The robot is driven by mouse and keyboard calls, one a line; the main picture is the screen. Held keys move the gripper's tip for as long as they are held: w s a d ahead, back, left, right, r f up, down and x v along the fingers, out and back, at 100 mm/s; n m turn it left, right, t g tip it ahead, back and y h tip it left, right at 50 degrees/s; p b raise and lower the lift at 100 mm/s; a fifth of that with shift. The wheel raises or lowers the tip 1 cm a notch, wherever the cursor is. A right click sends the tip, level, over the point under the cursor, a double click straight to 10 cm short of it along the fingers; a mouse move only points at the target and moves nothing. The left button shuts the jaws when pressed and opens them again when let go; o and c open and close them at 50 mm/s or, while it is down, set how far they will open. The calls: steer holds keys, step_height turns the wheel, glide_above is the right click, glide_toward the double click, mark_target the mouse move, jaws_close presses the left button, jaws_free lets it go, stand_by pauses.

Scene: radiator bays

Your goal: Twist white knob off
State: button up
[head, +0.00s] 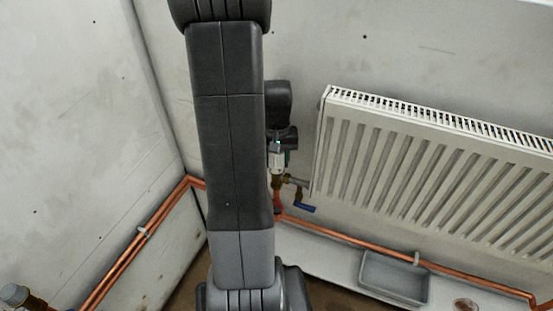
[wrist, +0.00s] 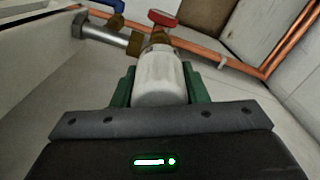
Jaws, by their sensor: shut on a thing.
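The white knob (wrist: 160,78) sits on a brass valve fitting (wrist: 157,43) in the wrist view. The green fingers of my gripper (wrist: 160,88) stand on both sides of the knob and are shut on it. In the head view the knob (head: 276,160) shows small below my wrist, left of the radiator, with my gripper (head: 278,154) around it. My arm hides part of the wall and pipes there. The knob appears in line with the brass fitting; whether its thread is loose cannot be told.
A white radiator (head: 430,175) hangs on the right. A blue lever handle (head: 301,208) and a red handle (wrist: 162,18) are close to the valve. Copper pipes (head: 345,238) run along the walls. A grey tray (head: 394,278) lies below the radiator.

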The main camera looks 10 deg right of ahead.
steer(key=shift+r, duration=0.1)
steer(key=shift+w+r+p, duration=0.15)
steer(key=shift+r+p, duration=0.35)
steer(key=shift+r, duration=0.05)
steer(key=o, duration=1.9)
steer(key=shift+r+p, duration=3.05)
steer(key=shift+r, duration=0.95)
